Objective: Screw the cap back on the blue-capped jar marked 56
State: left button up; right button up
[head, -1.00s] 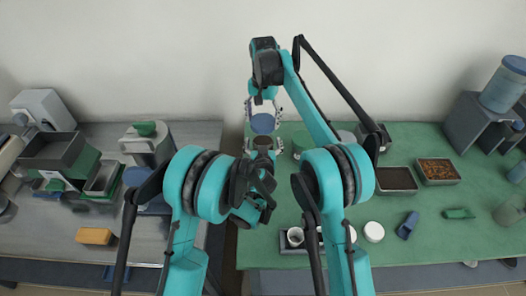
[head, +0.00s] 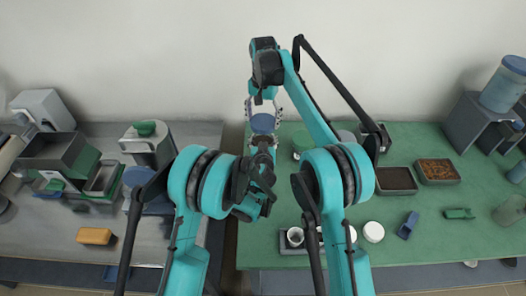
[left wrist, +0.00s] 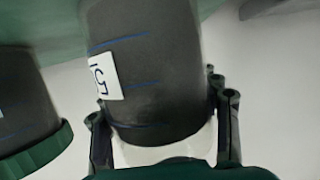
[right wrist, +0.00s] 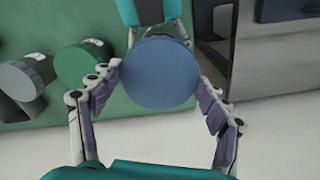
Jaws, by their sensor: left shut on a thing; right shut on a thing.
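The jar (left wrist: 145,75) is dark inside with blue level lines and a white label (left wrist: 104,76) starting with 5; its second digit is unclear. My left gripper (left wrist: 165,140) is shut on it; in the head view this gripper (head: 263,148) is below the blue cap. The round blue cap (right wrist: 158,73) sits between the fingers of my right gripper (right wrist: 160,90), shut on it. In the head view the cap (head: 263,123) lies in line with the jar and hides its mouth. I cannot tell whether cap and jar touch.
A green-capped jar (right wrist: 82,66) and a grey round container (right wrist: 24,76) stand close by on the green table (head: 330,255). Two brown-filled trays (head: 396,180) (head: 437,171) and a white lid (head: 373,232) are to the right. A yellow block (head: 94,236) lies on the left bench.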

dwell(0.3)
jog(key=shift+f, duration=2.5)
jog(key=shift+f, duration=0.85)
jog(key=shift+f, duration=0.1)
jog(key=shift+c, duration=0.2)
jog(key=shift+f, duration=0.15)
jog(key=shift+c, duration=0.9)
jog(key=shift+f, duration=0.2)
jog(key=shift+f, duration=0.4)
